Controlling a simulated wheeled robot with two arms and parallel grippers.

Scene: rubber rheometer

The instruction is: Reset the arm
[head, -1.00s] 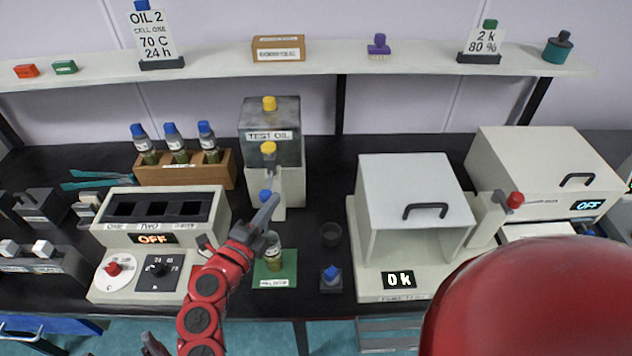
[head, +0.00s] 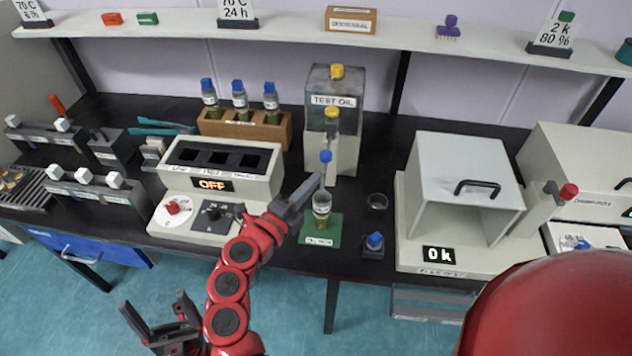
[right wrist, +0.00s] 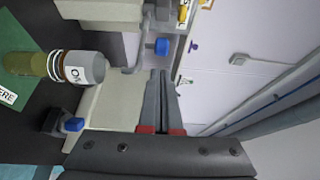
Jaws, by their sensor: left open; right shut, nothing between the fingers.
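My right gripper (head: 312,188) is shut and empty, just below the blue-tipped tap (head: 326,157) of the test oil dispenser (head: 336,105). Its closed fingers also show in the right wrist view (right wrist: 162,98), with the blue knob (right wrist: 162,46) beyond them and apart from them. A labelled bottle with oil (head: 321,207) stands upright on a green mat (head: 313,239) beside the fingertips; it also shows at the left of the right wrist view (right wrist: 75,67). My left gripper (head: 158,310) is open and empty, low at the left in front of the bench.
A control box (head: 217,167) reading OFF stands left of the gripper. A wooden rack (head: 245,131) holds bottles with blue caps.

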